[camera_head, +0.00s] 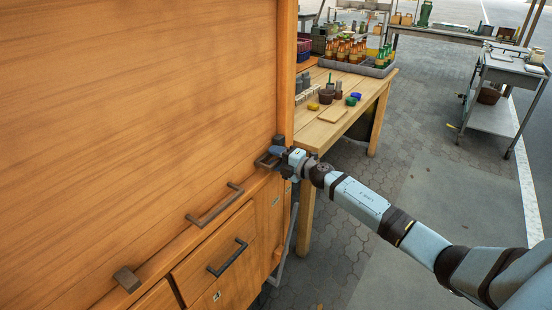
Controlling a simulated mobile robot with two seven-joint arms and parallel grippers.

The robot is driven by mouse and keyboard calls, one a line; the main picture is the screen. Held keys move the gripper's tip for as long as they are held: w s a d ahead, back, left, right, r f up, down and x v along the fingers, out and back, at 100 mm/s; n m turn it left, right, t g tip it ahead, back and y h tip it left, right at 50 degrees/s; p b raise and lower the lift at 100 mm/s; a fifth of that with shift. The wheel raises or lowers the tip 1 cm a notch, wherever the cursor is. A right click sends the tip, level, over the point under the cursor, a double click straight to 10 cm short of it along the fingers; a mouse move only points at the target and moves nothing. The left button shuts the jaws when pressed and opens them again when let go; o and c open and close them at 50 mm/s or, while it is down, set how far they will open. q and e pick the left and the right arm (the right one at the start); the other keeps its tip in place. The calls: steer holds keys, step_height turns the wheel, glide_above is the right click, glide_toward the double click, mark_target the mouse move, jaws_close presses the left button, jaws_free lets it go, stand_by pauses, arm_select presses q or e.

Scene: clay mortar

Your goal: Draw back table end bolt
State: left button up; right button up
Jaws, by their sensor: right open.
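A dark brown metal bolt piece (264,161) sits on the ledge of a wooden cabinet (130,110), at the end nearest the workbench. I take it for the table end bolt. My right gripper (276,154) is at this piece, with its arm coming in from the lower right. Its dark fingers are open beside or around the piece. They overlap it in the view, so I cannot tell if they touch it. My left gripper is not in view.
A brown bar handle (215,206) and a dark block (128,279) are farther along the ledge. A drawer with a dark handle (227,257) is below. A wooden workbench (345,112) with bottles and small pots stands behind. A grey trolley (505,75) is at right. Paving between is open.

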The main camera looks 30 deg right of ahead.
mark_target(273, 169)
jaws_close()
steer(key=shift+s+a+r+p, duration=0.15)
steer(key=shift+s+a+p, duration=0.05)
steer(key=shift+a+p, duration=0.35)
steer(key=shift+s+a+r+p, duration=0.1)
steer(key=shift+s+a+p, duration=0.1)
steer(key=shift+a+p, duration=0.3)
steer(key=shift+s+a+f+p, duration=0.1)
steer(key=shift+s+a+p, duration=0.15)
steer(key=shift+a+p, duration=0.25)
steer(key=shift+s+a+p, duration=0.25)
steer(key=shift+a+p, duration=0.05)
steer(key=shift+a, duration=0.3)
steer(key=shift+s+a+f, duration=0.1)
steer(key=shift+a, duration=0.15)
steer(key=shift+f, duration=0.15)
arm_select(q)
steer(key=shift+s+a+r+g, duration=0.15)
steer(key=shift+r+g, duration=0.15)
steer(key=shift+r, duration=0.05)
arm_select(e)
jaws_free()
steer(key=shift+a, duration=0.1)
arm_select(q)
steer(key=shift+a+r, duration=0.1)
